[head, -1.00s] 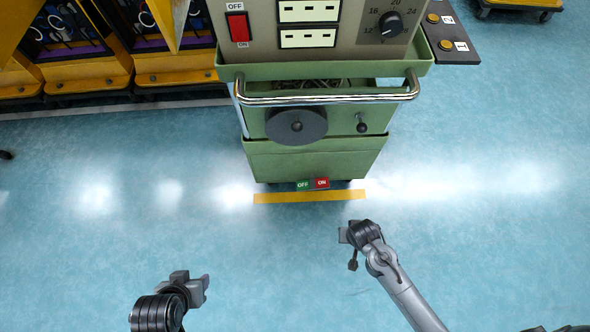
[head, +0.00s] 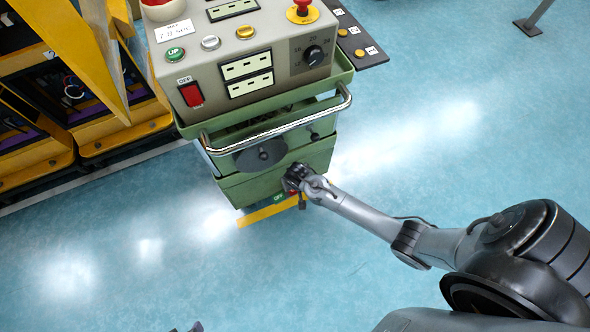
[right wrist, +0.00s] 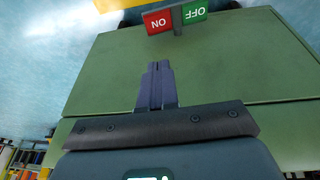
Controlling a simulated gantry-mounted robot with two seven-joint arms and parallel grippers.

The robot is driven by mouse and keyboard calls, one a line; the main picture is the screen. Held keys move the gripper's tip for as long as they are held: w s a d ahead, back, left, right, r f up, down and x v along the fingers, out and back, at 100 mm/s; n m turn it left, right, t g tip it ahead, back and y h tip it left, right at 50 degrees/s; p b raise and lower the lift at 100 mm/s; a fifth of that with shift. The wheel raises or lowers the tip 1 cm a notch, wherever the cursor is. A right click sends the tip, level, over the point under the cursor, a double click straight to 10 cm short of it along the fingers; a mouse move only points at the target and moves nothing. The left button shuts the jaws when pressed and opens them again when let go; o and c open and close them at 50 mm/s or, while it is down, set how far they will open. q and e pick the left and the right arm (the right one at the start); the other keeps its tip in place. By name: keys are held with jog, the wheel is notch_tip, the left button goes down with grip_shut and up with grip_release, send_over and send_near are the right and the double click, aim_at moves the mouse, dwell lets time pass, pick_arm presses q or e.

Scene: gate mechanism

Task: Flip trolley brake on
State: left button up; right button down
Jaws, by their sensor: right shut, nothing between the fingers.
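The trolley brake pedal (head: 279,197) is at the bottom front of the green trolley (head: 235,190), with a green OFF half and a red ON half. In the head view my right gripper (head: 291,177) is in front of the trolley's lower panel and partly covers the ON side. Only a bit of my left gripper (head: 193,327) shows at the bottom edge.
A chrome handle (head: 275,131) runs across the trolley front, above a dark round disc (head: 260,155). Yellow-framed racks (head: 125,140) stand at the left. The blue floor in front is clear.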

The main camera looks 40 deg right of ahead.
jog(key=b, duration=0.9)
send_over(287, 193)
jog(key=s+d, duration=0.2)
jog(key=d, duration=0.1)
jog(key=x, duration=0.4)
jog(key=s+a+x, duration=0.1)
jog(key=x, duration=0.2)
jog(key=s+x, duration=0.1)
jog(key=x, duration=0.3)
jog(key=shift+s+a+f, duration=0.1)
jog(key=shift+a+f, duration=0.1)
jog(key=shift+f, duration=0.5)
jog(key=shift+s+d+f+b, duration=0.15)
jog(key=shift+d+f+b, duration=0.1)
jog(key=shift+f+b, duration=0.6)
